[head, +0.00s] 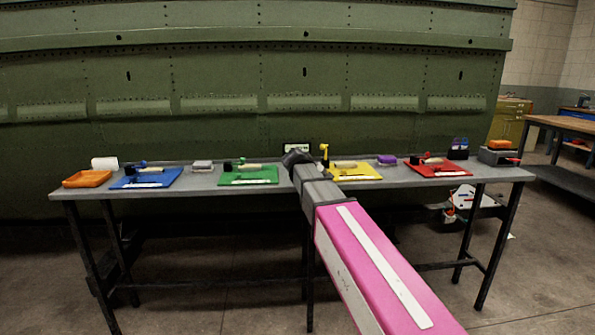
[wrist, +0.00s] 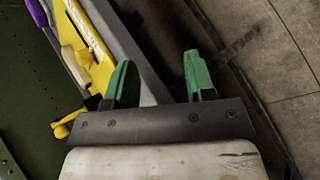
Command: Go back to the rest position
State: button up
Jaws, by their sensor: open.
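My gripper shows in the wrist view (wrist: 160,82), with two green fingers spread apart and nothing between them. Below and beyond it are the table's edge and the floor. In the head view my arm, with a pink link, reaches forward over the middle of the grey table (head: 205,181). The gripper's fingers are hidden there behind the arm. The yellow mat (head: 371,176) lies just right of the arm's end and also shows at the left of the wrist view (wrist: 99,40). A yellow tool (head: 324,153) stands upright close to the arm's end.
Blue (head: 150,181), green (head: 240,182) and red (head: 455,171) mats with tools lie along the table. An orange tray (head: 87,179) is at the left end and a grey box (head: 497,157) at the right. The green fuselage (head: 210,70) rises behind. Floor at front is clear.

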jog(key=s+d+f+m+g+y, duration=0.1)
jog(key=s+d+f+m+y, duration=0.1)
jog(key=s+f, duration=0.5)
jog(key=s+d+f+m+g+y, duration=0.1)
jog(key=s+d+f+m+y, duration=0.2)
jog(key=s+f, duration=0.4)
jog(key=s+d+f+m+g+y, duration=0.1)
jog(key=s+d+f+m+y, duration=0.2)
jog(key=s+f, duration=0.5)
notch_tip(320, 180, down, 8)
jog(key=shift+d+f+m, duration=0.1)
jog(key=shift+d+m, duration=0.35)
jog(key=shift+m, duration=0.75)
